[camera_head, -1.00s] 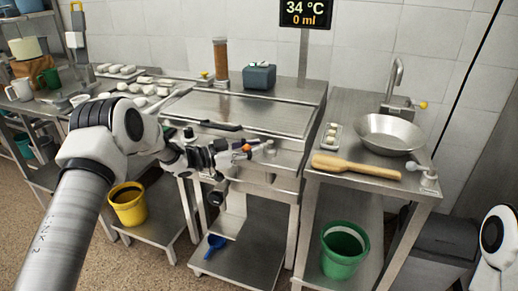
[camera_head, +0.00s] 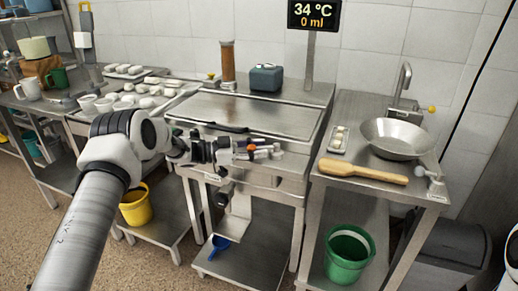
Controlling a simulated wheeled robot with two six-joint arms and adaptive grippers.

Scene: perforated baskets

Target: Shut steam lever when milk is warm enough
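My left gripper (camera_head: 240,151) is dark and small in the head view, in front of the metal counter's front edge. A black display (camera_head: 314,14) above the counter reads 34 °C and 0 ml. I cannot make out the milk. My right gripper is out of view; only a bit of my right arm shows at the right edge.
A metal counter (camera_head: 264,111) with a black front handle stands ahead. To the right, a steel table carries a bowl (camera_head: 396,137), a wooden paddle (camera_head: 363,171) and a tap (camera_head: 403,78). A yellow bucket (camera_head: 135,207) and a green bucket (camera_head: 347,253) sit below.

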